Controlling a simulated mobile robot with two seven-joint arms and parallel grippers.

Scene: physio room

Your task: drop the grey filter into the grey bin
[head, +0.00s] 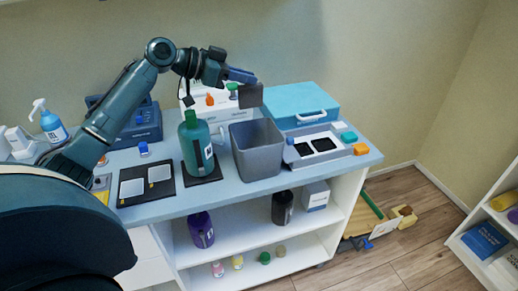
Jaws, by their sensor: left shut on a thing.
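The grey bin (257,150) stands open-topped on the blue tabletop, right of a green bottle. The grey filter (250,96) is a dark flat square hanging from my left gripper (243,79). My left arm comes in from the left, and its gripper is shut on the filter. In the picture the filter sits just above the bin's back rim, apart from it; how far it is in depth is hard to tell. My right gripper is not in view.
A green bottle (193,148) stands on a dark mat close left of the bin. A blue case (300,103) lies behind it to the right. A grey tray with black pads (316,147) is at right. A white box is behind the bottle.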

